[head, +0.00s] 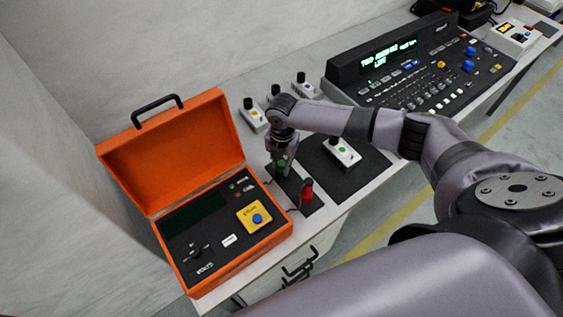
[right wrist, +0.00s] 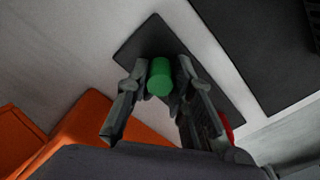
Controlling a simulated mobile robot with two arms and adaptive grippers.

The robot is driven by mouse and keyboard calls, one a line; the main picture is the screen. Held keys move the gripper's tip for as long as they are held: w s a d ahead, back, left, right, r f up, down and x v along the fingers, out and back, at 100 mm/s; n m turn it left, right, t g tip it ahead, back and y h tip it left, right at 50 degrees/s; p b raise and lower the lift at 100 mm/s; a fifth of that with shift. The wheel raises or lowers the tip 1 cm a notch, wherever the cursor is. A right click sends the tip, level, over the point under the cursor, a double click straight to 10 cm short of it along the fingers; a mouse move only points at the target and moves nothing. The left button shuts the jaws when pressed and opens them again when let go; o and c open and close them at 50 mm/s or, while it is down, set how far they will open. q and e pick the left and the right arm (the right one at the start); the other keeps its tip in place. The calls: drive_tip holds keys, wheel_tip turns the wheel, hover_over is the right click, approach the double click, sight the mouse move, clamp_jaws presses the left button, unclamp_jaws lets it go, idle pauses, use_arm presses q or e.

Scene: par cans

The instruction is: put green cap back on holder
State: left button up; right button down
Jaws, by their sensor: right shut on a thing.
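My right gripper (head: 283,160) points down over a small dark plate (head: 312,210) and is shut on the green cap (head: 282,166). The right wrist view shows the green cap (right wrist: 160,78) between the two fingertips (right wrist: 161,82), with the dark plate (right wrist: 140,42) behind it. Whether the cap touches the plate or hangs just above it, I cannot tell. A red cap (head: 307,190) stands upright on the same plate, near the table's front edge. A red edge also shows behind a finger in the right wrist view (right wrist: 228,128). My left gripper is out of view.
An open orange case (head: 175,150) stands close on the left. A white box with a green button (head: 343,152) sits on a dark mat to the right. Several similar boxes stand behind my right arm. A large console (head: 425,70) fills the back right.

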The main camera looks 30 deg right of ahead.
drive_tip(key=shift+f, duration=0.35)
idle(0.4)
drive_tip(key=c, duration=1.3)
unclamp_jaws()
